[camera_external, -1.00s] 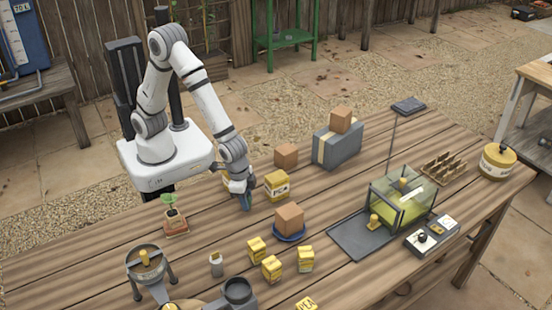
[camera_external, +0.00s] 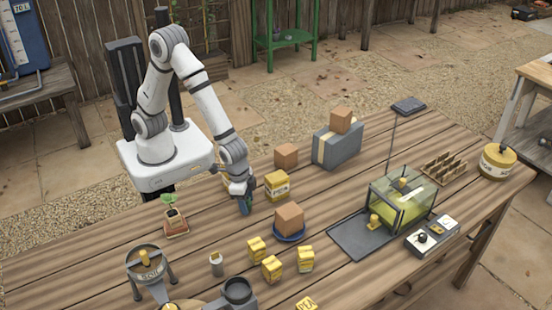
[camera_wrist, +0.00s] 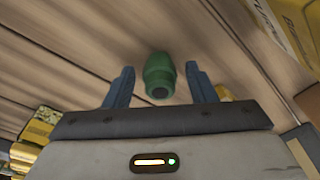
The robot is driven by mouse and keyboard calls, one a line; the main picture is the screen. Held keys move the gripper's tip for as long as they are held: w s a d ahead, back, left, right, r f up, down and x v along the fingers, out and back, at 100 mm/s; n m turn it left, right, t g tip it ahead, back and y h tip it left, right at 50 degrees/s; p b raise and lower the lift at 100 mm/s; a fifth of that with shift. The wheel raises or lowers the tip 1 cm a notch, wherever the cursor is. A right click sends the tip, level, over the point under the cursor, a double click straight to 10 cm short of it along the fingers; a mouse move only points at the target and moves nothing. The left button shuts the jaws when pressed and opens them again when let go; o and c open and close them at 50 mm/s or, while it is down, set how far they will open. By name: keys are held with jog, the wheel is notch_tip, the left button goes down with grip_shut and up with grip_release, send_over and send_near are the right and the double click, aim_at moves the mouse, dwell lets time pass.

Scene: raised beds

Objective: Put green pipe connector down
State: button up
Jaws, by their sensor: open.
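The green pipe connector (camera_wrist: 159,75) shows in the wrist view between the two blue fingers of my gripper (camera_wrist: 160,88), with a gap on each side of it. It is a short green cylinder with a dark opening at the near end. In the external view my gripper (camera_external: 245,203) points down close to the wooden table, left of the yellow pea box. There the connector is mostly hidden by the fingers. The fingers stand apart and are open. I cannot tell for sure whether the connector rests on the table.
A yellow pea box (camera_external: 277,186) stands just right of my gripper. A brown block (camera_external: 289,217) sits on a blue dish to the front right. A potted seedling (camera_external: 174,218) stands to the left. Several small yellow boxes (camera_external: 272,268) are nearer the front. Bare planks lie in front of my gripper.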

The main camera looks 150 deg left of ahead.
notch_tip(320, 180, up, 11)
jog(key=s+d, duration=0.1)
jog(key=s+d+r+m, duration=0.4)
jog(key=s+d, duration=0.3)
jog(key=s, duration=0.2)
jog(key=s+d+r+m+t+h, duration=0.1)
jog(key=s+d+r+m, duration=0.2)
jog(key=s+d+m, duration=0.2)
jog(key=s+d, duration=0.3)
jog(key=s, duration=0.1)
jog(key=shift+s+r, duration=0.35)
dwell(0.4)
